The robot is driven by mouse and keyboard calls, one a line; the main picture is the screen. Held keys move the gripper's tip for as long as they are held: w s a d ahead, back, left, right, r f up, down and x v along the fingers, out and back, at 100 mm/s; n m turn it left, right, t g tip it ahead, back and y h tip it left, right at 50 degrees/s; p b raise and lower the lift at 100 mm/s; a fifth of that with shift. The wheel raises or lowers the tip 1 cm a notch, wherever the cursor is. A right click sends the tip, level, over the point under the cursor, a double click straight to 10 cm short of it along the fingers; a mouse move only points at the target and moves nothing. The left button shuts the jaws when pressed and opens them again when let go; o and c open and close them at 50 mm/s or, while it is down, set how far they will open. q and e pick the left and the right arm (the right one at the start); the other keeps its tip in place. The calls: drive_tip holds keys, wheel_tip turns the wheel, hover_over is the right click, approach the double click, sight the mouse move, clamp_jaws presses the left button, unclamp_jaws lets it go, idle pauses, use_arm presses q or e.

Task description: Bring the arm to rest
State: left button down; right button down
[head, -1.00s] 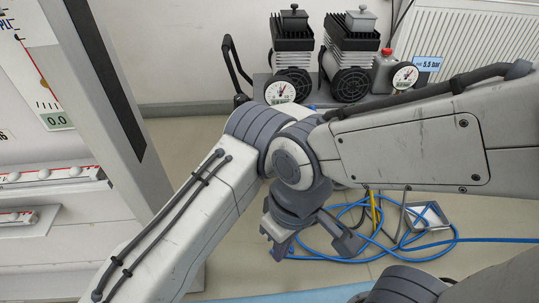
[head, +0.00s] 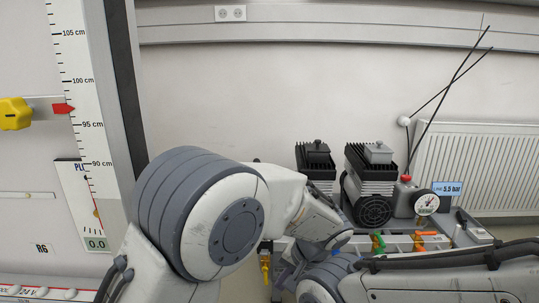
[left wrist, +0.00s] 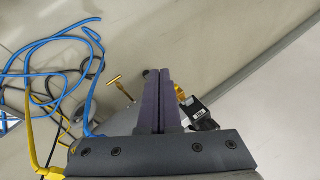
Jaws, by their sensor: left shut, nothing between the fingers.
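My left arm (head: 205,215) rises from the lower left in the head view, with its big grey ringed joint close to the camera. My left gripper (left wrist: 160,75) shows in the left wrist view with its two dark fingers together and nothing between them. My right gripper is not seen in either view.
A twin-motor compressor (head: 376,178) with a gauge (head: 426,203) stands by the wall, near a white radiator (head: 490,165). A measuring board (head: 80,80) with a yellow slider (head: 14,113) stands left. Blue hose (left wrist: 35,45) and yellow cable (left wrist: 32,150) lie on the floor at left.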

use_arm(q)
drive_tip(key=s+a+r+m+g+h+p, duration=0.15)
drive_tip(key=s+a+r+h+p, duration=0.35)
drive_tip(key=s, duration=0.8)
drive_tip(key=s+a+r+m+g+p, duration=0.1)
drive_tip(key=s+a+r+g, duration=0.15)
drive_tip(key=s+r, duration=0.65)
wheel_tip(320, 180, up, 35)
drive_tip(key=s+t+p, duration=0.1)
drive_tip(key=s+p, duration=0.2)
drive_tip(key=p, duration=3.4)
drive_tip(key=shift+a+p, duration=0.3)
drive_tip(key=shift+p, duration=0.05)
